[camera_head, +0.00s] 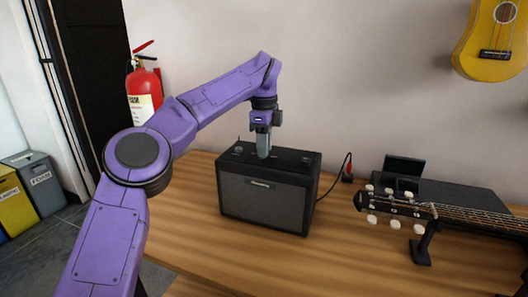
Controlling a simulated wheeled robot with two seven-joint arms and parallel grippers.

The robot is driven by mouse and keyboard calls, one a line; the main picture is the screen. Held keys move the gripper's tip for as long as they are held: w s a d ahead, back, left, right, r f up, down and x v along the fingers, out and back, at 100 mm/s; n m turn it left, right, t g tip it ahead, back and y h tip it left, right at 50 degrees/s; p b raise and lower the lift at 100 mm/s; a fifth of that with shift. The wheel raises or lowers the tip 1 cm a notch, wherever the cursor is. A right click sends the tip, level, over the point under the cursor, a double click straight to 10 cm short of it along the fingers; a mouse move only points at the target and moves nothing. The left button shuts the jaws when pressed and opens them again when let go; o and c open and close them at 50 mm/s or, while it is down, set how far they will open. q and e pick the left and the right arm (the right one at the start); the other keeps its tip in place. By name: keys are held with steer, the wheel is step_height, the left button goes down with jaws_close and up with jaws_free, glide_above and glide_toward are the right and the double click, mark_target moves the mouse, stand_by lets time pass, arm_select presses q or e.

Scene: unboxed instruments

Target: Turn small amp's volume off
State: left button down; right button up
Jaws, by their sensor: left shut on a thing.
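The small amp (266,201) is a black box with a dark grille, standing upright on the wooden table. My left gripper (263,155) comes down from above onto the amp's top panel. Its fingers point down and are shut on a small volume knob, which they hide. Other small knobs show on the top panel to the left of the fingers. My right gripper is not in view.
A guitar (450,212) rests on a stand (423,246) at the right. A dark case (455,192) and a small black device (404,167) lie behind it. A cable (335,183) runs from the amp's right side. The wooden table (340,262) is clear in front. A yellow ukulele (490,45) hangs on the wall.

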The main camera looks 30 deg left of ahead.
arm_select(q)
steer(key=shift+n+b, duration=0.95)
steer(key=shift+n, duration=1.25)
steer(key=c, duration=0.9)
jaws_free()
steer(key=shift+w+r, duration=0.1)
steer(key=r+p, duration=0.3)
steer(key=r, duration=0.2)
steer(key=r+p, duration=0.4)
steer(key=r, duration=0.1)
steer(key=shift+s+d+r, duration=0.2)
